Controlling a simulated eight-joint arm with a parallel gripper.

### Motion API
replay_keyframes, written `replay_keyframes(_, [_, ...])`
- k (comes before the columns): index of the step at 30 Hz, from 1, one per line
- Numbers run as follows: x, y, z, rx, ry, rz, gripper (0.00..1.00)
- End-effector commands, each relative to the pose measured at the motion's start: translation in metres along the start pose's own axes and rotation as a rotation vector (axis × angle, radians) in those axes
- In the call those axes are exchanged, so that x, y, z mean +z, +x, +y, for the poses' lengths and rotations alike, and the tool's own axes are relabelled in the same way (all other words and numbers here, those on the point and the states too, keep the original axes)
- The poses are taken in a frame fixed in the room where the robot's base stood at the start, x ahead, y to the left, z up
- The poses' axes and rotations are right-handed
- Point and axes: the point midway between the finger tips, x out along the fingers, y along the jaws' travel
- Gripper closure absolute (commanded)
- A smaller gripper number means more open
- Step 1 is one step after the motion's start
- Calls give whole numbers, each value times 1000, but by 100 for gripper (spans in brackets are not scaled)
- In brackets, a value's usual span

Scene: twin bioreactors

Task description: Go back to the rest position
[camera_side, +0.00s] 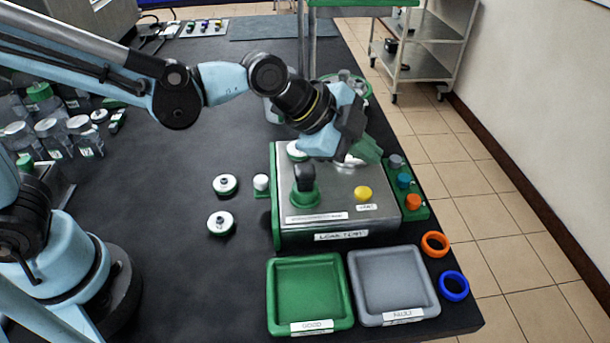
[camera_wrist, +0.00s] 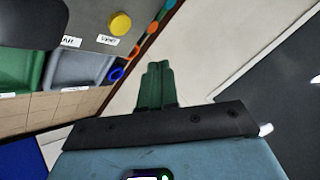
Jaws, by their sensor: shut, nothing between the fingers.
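My gripper (camera_side: 366,152) is at the end of my arm, above the right back part of the steel-topped device box (camera_side: 335,212) in the side view. Its green fingers are together with nothing between them. In the wrist view the shut fingers (camera_wrist: 156,86) point toward the floor and wall beyond the table edge. The box carries a black knob on a green base (camera_side: 305,188) and a yellow button (camera_side: 363,193). The yellow button also shows in the wrist view (camera_wrist: 120,23). I cannot tell how far the fingers are above the box.
A green tray (camera_side: 309,323) and a grey tray (camera_side: 353,290) lie in front of the box. An orange ring (camera_side: 435,244) and a blue ring (camera_side: 454,286) lie near the right edge. Jars (camera_side: 55,138) stand at the left. The dark table middle (camera_side: 155,215) is mostly clear.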

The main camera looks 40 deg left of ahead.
Motion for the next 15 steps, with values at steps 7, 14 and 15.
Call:
replay_keyframes(7, [27, -24, -7, -27, -154, -55, 100])
replay_keyframes(14, [99, -87, -6, -125, -596, -193, 100])
replay_keyframes(15, [111, -98, -3, -149, -677, -216, 100])
